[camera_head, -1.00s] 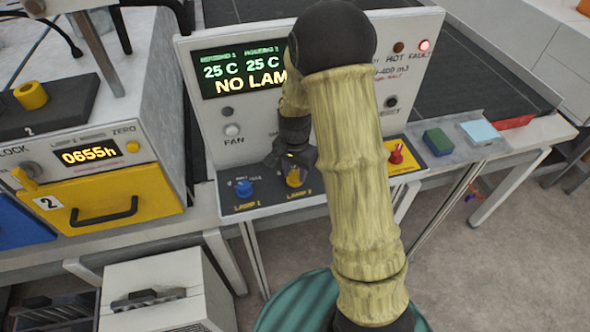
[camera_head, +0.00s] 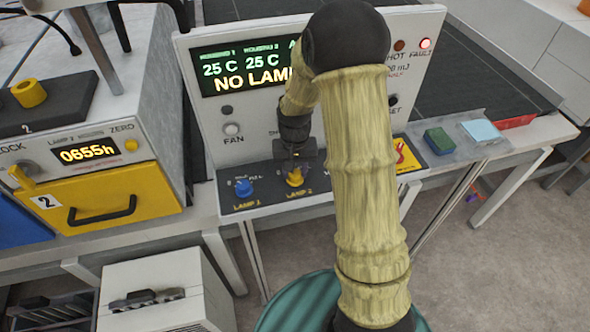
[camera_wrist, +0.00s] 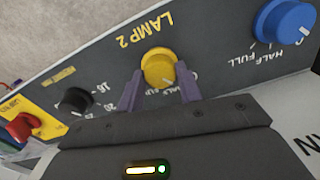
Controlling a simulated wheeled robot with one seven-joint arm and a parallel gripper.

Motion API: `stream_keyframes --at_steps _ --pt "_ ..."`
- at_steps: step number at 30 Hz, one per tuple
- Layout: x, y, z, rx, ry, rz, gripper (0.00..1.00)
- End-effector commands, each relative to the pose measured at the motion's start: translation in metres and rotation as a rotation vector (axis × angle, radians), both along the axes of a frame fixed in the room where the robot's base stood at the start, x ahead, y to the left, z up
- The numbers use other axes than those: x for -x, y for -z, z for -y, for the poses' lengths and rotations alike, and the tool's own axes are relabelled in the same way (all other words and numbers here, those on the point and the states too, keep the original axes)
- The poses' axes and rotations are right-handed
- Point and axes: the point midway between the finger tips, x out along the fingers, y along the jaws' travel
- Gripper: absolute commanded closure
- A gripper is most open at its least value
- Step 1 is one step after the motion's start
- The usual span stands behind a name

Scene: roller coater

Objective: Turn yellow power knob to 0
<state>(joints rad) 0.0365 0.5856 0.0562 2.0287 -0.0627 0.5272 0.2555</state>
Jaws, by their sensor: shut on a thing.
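The yellow power knob (camera_head: 295,179) is on the sloped dark control panel, above the label LAMP 2. In the wrist view the knob (camera_wrist: 158,66) sits between the two purple fingers of my gripper (camera_wrist: 158,74), one on each side. My gripper (camera_head: 295,165) is shut on the knob. A white pointer mark shows on the knob's lower edge in the wrist view. The scale around the knob is partly covered by the fingers, so I cannot read its setting. The display (camera_head: 235,70) reads NO LAMP, its end hidden by my arm.
A blue knob (camera_head: 243,188) for LAMP 1 is left of the yellow one. A black knob (camera_wrist: 75,102) and a red knob (camera_wrist: 22,126) on a yellow plate are on the other side. The white upright panel (camera_head: 215,130) stands close behind.

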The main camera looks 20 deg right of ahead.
Motion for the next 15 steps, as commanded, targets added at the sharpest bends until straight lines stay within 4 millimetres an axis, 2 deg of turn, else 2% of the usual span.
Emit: stream_keyframes --at_steps 7,15 --pt "0.0005 -0.0001 0.0004 -0.001 -0.143 -0.001 0.88" --pt "0.0008 -0.0001 0.0004 0.000 -0.203 -0.003 0.88"
